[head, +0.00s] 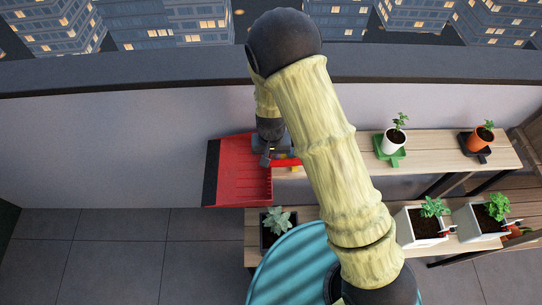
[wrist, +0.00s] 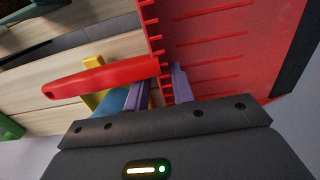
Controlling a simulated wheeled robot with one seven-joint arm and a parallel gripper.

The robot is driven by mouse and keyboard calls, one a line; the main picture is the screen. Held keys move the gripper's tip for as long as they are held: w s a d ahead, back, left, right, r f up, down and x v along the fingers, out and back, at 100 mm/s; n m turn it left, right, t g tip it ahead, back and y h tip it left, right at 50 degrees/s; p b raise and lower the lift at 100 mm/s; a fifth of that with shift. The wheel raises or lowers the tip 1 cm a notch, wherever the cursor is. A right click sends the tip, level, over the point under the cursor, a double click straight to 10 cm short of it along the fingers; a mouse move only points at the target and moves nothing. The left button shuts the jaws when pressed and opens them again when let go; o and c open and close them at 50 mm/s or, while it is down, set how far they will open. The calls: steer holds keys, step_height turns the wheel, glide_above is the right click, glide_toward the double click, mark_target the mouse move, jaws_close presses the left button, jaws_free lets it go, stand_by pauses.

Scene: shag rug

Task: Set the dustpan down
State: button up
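The red dustpan (head: 236,172) with a black front lip is left of the upper wooden shelf (head: 440,157), its pan out past the shelf's left end. Its red handle (wrist: 100,80) reaches over the shelf boards. My gripper (head: 268,160) is at the joint of handle and pan. In the wrist view its two lilac fingertips (wrist: 159,90) stand on either side of the dustpan's toothed rear edge and appear closed on it. The exact contact is partly hidden by my gripper's body. I cannot tell whether the dustpan touches the shelf.
A yellow object (wrist: 95,73) lies beneath the handle. Potted plants on green (head: 391,150) and black (head: 474,148) trays stand to the right on the shelf. Lower down are a succulent (head: 277,222) and white planters (head: 424,226). A wall runs behind; tiled floor lies open at left.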

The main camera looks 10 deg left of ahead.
step_height(320, 180, up, 12)
steer(key=shift+b, duration=0.3)
steer(key=shift+r, duration=0.1)
stand_by(0.7)
steer(key=s+d+r+t, duration=0.1)
steer(key=s+d+r, duration=0.1)
steer(key=d, duration=0.5)
steer(key=s+d+r+m, duration=0.1)
steer(key=s+d+r, duration=0.2)
steer(key=d, duration=0.5)
steer(key=s+d+r+m+t, duration=0.1)
steer(key=d+r, duration=0.3)
steer(key=d, duration=0.4)
steer(key=shift+s+d+t, duration=0.2)
steer(key=shift+s+t, duration=0.1)
steer(key=shift+s, duration=0.4)
steer(key=shift+c, duration=0.4)
steer(key=shift+c, duration=0.7)
